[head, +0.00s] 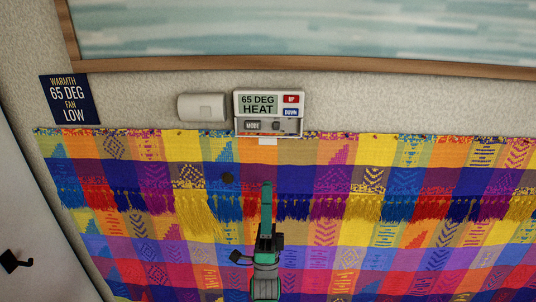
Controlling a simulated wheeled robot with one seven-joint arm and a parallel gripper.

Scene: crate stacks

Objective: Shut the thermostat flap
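The thermostat (248,113) is a white wall unit at top centre, reading 65 DEG HEAT, with a red UP and a blue DOWN button. A MODE button and a small dark knob show uncovered in its lower strip. A small pale tab (268,141) hangs just below the unit; it looks like part of the lowered flap, though its full shape is hard to tell. My green gripper (267,187) points up from the bottom centre, below the thermostat and apart from it in the picture. Its fingers cannot be told apart, and nothing shows held in it.
A blank white box (203,107) is on the wall just left of the thermostat. A dark blue sign (69,100) is further left. A wood-framed picture (300,66) spans above. A fringed, multicoloured woven cloth (400,255) fills the area below. A black hook (14,262) is at lower left.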

